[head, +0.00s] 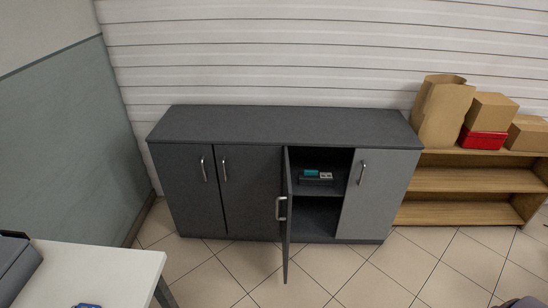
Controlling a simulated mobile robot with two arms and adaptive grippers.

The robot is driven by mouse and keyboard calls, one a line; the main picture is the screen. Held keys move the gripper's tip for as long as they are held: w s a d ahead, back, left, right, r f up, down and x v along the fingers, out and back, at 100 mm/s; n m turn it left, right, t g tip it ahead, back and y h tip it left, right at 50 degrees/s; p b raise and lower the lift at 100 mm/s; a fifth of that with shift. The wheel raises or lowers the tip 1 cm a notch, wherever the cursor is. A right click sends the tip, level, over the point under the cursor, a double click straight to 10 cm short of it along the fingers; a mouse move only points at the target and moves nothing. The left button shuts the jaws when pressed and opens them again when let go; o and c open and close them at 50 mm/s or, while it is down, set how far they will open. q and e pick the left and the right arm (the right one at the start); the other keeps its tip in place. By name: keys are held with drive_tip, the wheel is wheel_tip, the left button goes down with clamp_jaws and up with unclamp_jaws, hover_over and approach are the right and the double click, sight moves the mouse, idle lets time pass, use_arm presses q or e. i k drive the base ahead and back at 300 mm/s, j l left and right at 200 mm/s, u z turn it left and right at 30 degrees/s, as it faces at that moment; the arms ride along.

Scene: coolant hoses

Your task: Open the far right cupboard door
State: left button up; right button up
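A dark grey cupboard (290,122) stands against the back wall. Its far right door (382,195) is a lighter grey and looks shut, with a metal bar handle (362,174) near its left edge. The door beside it (288,235) stands swung out toward me, seen almost edge-on, its handle (281,208) on its left face. The two left doors (186,190) (252,195) are shut. Neither of my grippers shows in the head view.
Inside the open bay, a small dark item with teal and pale parts (317,177) sits on a shelf. A wooden shelf (470,180) with boxes and a paper bag (441,112) stands right of the cupboard. A white table (95,268) is at lower left. The tiled floor in front is mostly clear.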

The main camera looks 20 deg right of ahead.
sight(379, 179)
drive_tip(key=z, duration=1.65)
